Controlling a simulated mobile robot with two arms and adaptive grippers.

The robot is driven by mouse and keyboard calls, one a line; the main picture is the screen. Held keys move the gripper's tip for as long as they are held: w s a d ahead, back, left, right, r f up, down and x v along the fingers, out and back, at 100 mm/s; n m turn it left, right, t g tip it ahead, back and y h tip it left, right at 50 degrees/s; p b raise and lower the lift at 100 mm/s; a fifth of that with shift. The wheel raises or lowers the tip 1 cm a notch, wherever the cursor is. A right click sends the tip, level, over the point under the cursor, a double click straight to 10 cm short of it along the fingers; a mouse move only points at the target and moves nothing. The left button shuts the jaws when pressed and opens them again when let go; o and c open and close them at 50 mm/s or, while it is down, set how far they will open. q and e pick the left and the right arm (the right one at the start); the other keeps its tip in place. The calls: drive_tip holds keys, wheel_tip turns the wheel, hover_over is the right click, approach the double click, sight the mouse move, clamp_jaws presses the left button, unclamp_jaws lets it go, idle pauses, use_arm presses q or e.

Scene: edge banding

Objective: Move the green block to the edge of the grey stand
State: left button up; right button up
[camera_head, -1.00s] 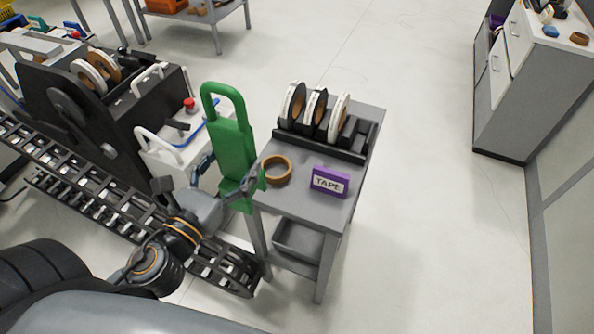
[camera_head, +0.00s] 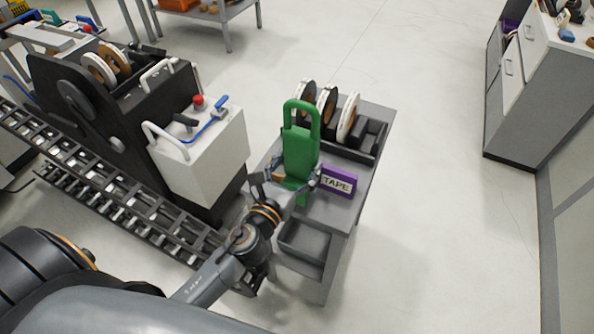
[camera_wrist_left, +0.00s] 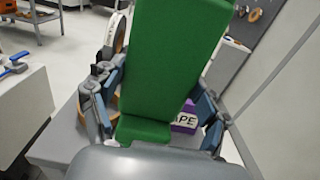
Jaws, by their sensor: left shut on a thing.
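The green block (camera_head: 299,150) has a loop handle on top and stands upright in my left gripper (camera_head: 294,183). The gripper is shut on its lower part. In the head view the block appears over the grey stand (camera_head: 343,207), in front of the tape rolls. In the left wrist view the green block (camera_wrist_left: 170,60) fills the middle, with a finger on each side. I cannot tell whether its bottom touches the stand top. My right gripper is not in view.
A purple TAPE box (camera_head: 338,181) lies on the stand just right of the block. A black rack with several tape rolls (camera_head: 348,117) is at the stand's back. A brown tape ring (camera_wrist_left: 83,113) is partly hidden beside the gripper. A white-and-black machine (camera_head: 205,160) stands left.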

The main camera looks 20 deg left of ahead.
use_arm(q)
drive_tip(key=shift+f, duration=0.95)
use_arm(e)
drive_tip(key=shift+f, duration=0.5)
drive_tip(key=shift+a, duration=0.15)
use_arm(q)
drive_tip(key=shift+f+b, duration=0.15)
drive_tip(key=shift+b, duration=0.2)
drive_tip(key=o, duration=1.4)
drive_tip(key=shift+c, duration=0.2)
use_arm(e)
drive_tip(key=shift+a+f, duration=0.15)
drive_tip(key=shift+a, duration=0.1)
